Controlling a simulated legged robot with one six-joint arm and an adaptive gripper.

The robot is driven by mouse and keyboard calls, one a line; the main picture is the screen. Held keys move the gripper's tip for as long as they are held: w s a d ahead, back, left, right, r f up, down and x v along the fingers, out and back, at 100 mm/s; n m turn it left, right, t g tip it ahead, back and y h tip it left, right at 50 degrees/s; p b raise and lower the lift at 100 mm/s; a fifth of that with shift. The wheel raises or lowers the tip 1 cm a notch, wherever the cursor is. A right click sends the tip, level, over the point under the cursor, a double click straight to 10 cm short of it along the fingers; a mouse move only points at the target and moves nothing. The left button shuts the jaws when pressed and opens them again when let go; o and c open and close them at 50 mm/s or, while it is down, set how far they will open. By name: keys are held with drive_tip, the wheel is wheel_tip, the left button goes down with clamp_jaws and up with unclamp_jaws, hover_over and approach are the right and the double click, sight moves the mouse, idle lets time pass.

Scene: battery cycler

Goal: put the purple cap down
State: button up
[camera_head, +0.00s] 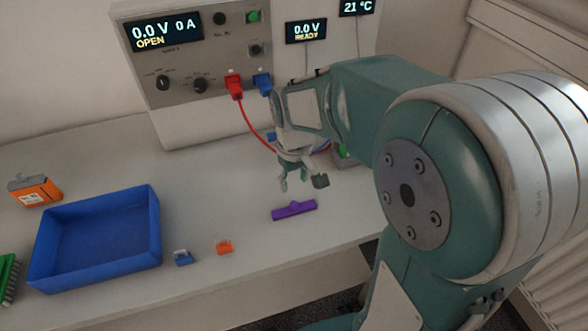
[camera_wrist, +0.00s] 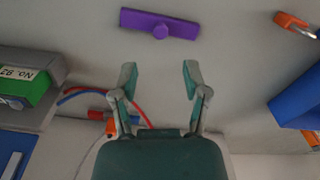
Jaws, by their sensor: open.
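The purple cap (camera_head: 294,210) is a flat bar with a small round knob. It lies on the bench top near the front edge in the head view. It also shows in the wrist view (camera_wrist: 160,23), at the top and beyond my fingertips. My gripper (camera_head: 301,184) is open and empty, above the bench and a little behind the cap in the head view. In the wrist view its two fingers (camera_wrist: 159,77) are spread apart, with bare bench between them and a gap to the cap.
An empty blue tray (camera_head: 100,240) stands at the left. An orange battery (camera_head: 35,190) is behind the tray. The cycler (camera_head: 185,50) stands at the back, with a red cable (camera_head: 246,120).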

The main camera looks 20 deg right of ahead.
drive_tip(key=s+r+m+t, duration=0.3)
drive_tip(key=s+r+t, duration=0.2)
drive_tip(key=s+r, duration=0.5)
drive_tip(key=s, duration=0.4)
drive_tip(key=shift+r+t, duration=0.15)
drive_tip(key=shift+t, duration=0.15)
